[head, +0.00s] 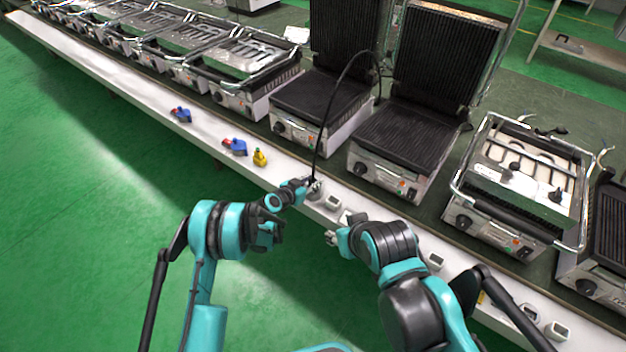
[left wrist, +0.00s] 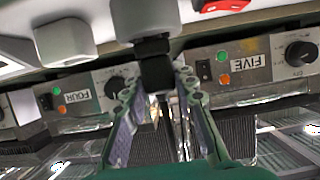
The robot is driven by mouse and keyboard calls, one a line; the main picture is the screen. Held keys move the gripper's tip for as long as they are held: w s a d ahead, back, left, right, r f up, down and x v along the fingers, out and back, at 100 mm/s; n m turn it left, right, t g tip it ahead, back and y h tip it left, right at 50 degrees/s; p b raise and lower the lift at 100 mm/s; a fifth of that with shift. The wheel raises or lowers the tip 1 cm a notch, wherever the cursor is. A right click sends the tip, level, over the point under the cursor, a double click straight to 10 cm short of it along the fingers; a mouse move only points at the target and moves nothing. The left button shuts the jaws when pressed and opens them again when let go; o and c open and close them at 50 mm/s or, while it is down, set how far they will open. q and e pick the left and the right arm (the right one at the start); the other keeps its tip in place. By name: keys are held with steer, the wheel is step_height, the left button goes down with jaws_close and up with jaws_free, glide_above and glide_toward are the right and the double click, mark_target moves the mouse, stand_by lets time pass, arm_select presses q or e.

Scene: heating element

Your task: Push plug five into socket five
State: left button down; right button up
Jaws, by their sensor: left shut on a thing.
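My left gripper (head: 313,185) is shut on a black plug at the white rail. The plug (left wrist: 153,66) shows between the two fingers (left wrist: 157,84) in the left wrist view. Its head meets the near edge of a grey socket (left wrist: 147,18); I cannot tell how deep it sits. The black cable (head: 332,88) arches up from the gripper and down behind the grills. Labels FIVE (left wrist: 243,67) and FOUR (left wrist: 77,97) appear upside down on grill fronts. My right gripper (head: 331,238) is apart, near the rail's front edge; its fingers are too small to judge.
The white rail (head: 215,155) runs along the grills. More pale sockets (head: 333,202) stand to the right, another (left wrist: 65,42) in the wrist view. Blue-red plugs (head: 235,147) and a yellow one (head: 260,157) lie left. An open ribbed grill (head: 405,135) stands behind. Green floor is clear in front.

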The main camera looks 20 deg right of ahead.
arm_select(q)
steer(key=shift+f, duration=0.85)
steer(key=c, duration=1.1)
jaws_free()
steer(key=shift+c, duration=0.2)
steer(key=shift+a, duration=0.1)
steer(key=v, duration=1.2)
steer(key=shift+r, duration=0.15)
